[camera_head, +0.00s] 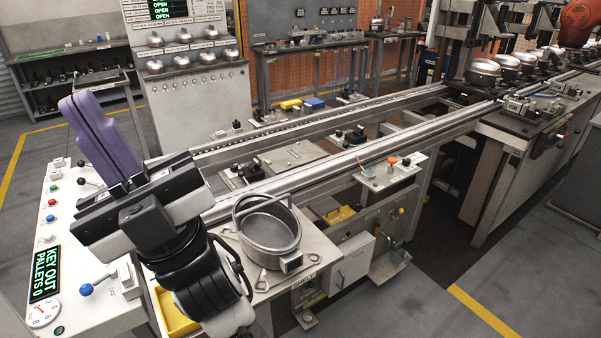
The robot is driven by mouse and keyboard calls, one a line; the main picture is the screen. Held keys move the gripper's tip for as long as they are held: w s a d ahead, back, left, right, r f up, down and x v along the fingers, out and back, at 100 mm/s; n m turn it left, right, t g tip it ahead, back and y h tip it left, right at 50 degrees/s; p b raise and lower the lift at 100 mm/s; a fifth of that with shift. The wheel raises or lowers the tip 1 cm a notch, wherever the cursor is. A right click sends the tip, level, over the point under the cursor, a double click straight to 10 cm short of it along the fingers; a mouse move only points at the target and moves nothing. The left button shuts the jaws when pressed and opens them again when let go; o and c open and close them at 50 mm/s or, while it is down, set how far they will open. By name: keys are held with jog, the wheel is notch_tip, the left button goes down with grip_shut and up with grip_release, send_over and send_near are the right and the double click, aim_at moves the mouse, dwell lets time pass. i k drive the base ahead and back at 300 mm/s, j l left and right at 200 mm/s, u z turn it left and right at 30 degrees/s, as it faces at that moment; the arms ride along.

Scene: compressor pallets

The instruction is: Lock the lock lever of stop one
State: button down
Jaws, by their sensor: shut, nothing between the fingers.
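My gripper (82,108) shows at the left with its two purple fingers together, pointing up and away over the white control panel (30,222). Nothing shows between them. No readable label marks stop one or its lock lever, so I cannot tell which part it is. A lever with a blue knob (87,289) sits low on the panel, next to a plate marked OFF. A black-knobbed lever (85,182) sits just left of the fingers. Small fittings with an orange knob (392,160) and a grey knob stand beside the conveyor rail. My gripper and wrist hide part of the panel.
The conveyor rails (350,150) run from the middle to the back right. A round metal pan (268,232) stands on a shelf right of my wrist. The panel display (46,276) reads KEY OUT, PALLETS 0. Open floor (400,305) lies at the lower right.

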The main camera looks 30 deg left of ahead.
aim_at(242, 173)
jog(key=i+l+z, duration=0.6)
jog(key=i+z, duration=0.15)
jog(key=i+u, duration=0.25)
jog(key=i, duration=0.35)
jog(key=i+l+u, duration=0.25)
jog(key=i, duration=0.3)
jog(key=i+u, duration=0.2)
jog(key=u, duration=0.2)
jog(key=i+u, duration=0.25)
jog(key=u, duration=0.15)
jog(key=i+u, duration=0.2)
jog(key=u, duration=0.2)
jog(key=i+u, duration=0.2)
jog(key=u, duration=0.2)
jog(key=i+l+u, duration=0.1)
jog(key=u, duration=0.3)
jog(key=i+l+u, duration=0.15)
jog(key=i+u, duration=0.25)
jog(key=i+l+u, duration=0.15)
jog(key=u, duration=0.2)
jog(key=i+j, duration=0.1)
jog(key=j, duration=0.15)
